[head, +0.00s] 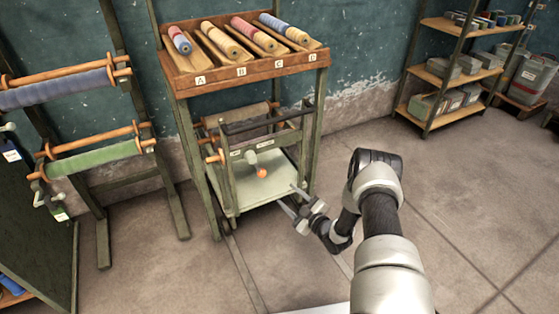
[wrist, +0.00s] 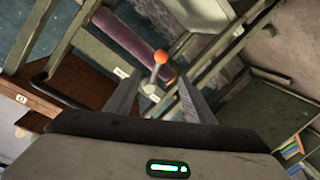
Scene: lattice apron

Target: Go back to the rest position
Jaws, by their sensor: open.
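My gripper (head: 297,196) is at the end of my outstretched arm, in front of the lower part of a wooden stand, near the right end of its pale tray. It is open and nothing shows between its fingers. In the wrist view my gripper (wrist: 155,100) has its two fingers apart, with a lever with an orange knob (wrist: 160,57) beyond them. In the head view the orange knob (head: 262,173) sits on a small grey crank at the stand's middle, left of my gripper and apart from it.
The stand's top rack (head: 245,72) holds several fabric rolls above labels A to D. Left is a frame with a blue roll (head: 60,90) and a green roll (head: 95,159). Shelves (head: 455,75) with boxes stand at back right. The floor (head: 460,200) on the right is clear.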

